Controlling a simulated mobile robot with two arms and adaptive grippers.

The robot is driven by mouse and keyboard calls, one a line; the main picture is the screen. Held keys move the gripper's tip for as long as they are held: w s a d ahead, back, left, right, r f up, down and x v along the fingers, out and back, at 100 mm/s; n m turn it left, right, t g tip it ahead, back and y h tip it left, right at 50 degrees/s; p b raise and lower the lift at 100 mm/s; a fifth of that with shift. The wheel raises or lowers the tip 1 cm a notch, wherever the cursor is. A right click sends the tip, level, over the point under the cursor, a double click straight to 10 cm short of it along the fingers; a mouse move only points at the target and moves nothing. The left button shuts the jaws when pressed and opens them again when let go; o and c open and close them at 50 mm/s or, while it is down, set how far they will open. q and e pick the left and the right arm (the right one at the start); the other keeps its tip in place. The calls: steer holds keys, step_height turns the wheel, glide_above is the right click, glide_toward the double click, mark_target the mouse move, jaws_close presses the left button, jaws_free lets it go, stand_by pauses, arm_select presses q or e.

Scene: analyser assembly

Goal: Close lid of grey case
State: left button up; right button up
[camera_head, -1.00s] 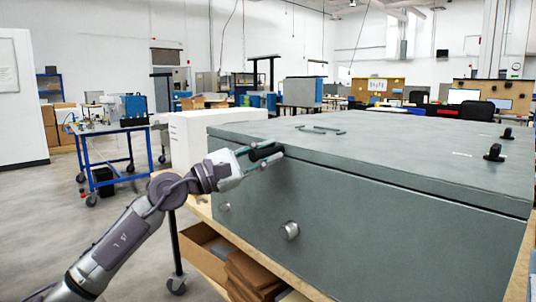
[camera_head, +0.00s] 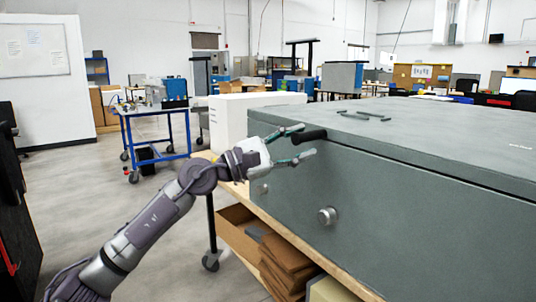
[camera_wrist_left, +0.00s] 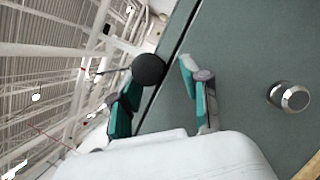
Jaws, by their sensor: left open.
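The grey case (camera_head: 400,218) stands on a wooden-topped bench. Its lid (camera_head: 435,132) lies flat on the body, with a thin dark seam along the front. A black cylindrical handle (camera_head: 318,135) sticks out at the lid's front left corner; in the left wrist view it is a round black knob (camera_wrist_left: 149,69). My left gripper (camera_head: 305,141) is open, its fingertips close on either side of the handle; I cannot tell whether they touch it. A round metal knob (camera_head: 327,215) is on the case front. My right gripper is not in view.
A white box (camera_head: 245,115) stands beyond the case's left end. Brown cardboard boxes (camera_head: 285,262) sit on the shelf below the bench. A blue cart (camera_head: 155,130) stands behind at left. The floor left of the bench is open.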

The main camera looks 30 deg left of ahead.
arm_select(q)
steer(key=v, duration=0.9)
steer(key=shift+s+a, duration=0.15)
steer(key=shift+s, duration=0.05)
steer(key=shift+f, duration=0.1)
